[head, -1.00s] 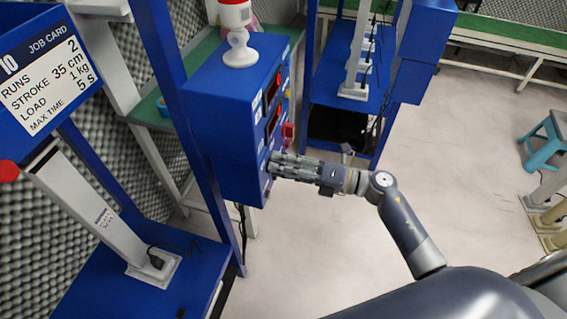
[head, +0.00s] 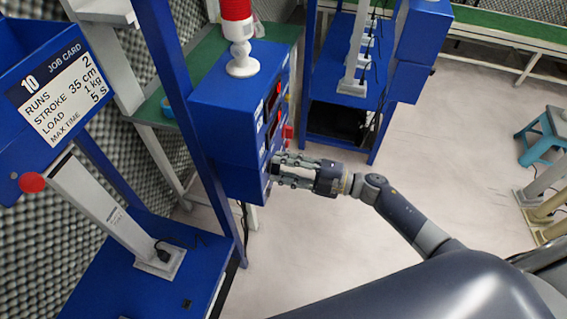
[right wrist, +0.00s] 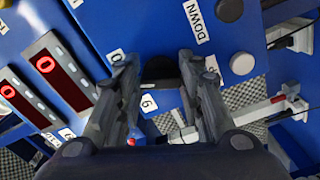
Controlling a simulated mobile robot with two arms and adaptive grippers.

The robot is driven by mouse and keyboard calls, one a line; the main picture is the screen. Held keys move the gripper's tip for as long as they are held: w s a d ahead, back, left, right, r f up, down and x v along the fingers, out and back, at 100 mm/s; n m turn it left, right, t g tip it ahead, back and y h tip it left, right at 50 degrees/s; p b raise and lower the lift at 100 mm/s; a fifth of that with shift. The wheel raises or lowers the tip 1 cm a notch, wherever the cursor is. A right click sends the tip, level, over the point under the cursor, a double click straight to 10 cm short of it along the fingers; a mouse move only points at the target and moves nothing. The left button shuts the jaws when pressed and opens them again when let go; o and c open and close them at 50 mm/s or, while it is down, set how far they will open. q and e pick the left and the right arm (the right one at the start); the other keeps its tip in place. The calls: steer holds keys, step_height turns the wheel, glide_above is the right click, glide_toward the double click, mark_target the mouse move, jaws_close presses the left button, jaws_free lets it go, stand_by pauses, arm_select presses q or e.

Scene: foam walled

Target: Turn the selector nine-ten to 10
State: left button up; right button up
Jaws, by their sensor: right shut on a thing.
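The blue control box (head: 222,128) stands at the centre of the head view, its panel facing right. My right gripper (head: 274,170) is at the lower part of that panel, its arm coming from the right. In the right wrist view my right gripper (right wrist: 158,64) has a finger on each side of a black knob (right wrist: 160,72) and is shut on it. A label ending in 0 (right wrist: 117,56) and one that reads like 9 or 6 (right wrist: 148,102) flank the knob. The fingers partly cover the panel, and the knob's pointer is not clear. My left gripper is not in view.
A DOWN label (right wrist: 197,22) and round grey buttons lie near the knob. Two red displays (right wrist: 62,72) are at the left of the wrist view. A job card (head: 68,95) marked 10 hangs at left. A red-topped lamp (head: 239,38) stands on the box. Open floor lies to the right.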

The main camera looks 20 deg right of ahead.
steer(key=shift+m, duration=0.7)
steer(key=shift+p, duration=0.3)
steer(key=o, duration=1.1)
steer(key=shift+f, duration=0.1)
steer(key=shift+c, duration=0.2)
steer(key=shift+d, duration=0.15)
steer(key=v, duration=1.2)
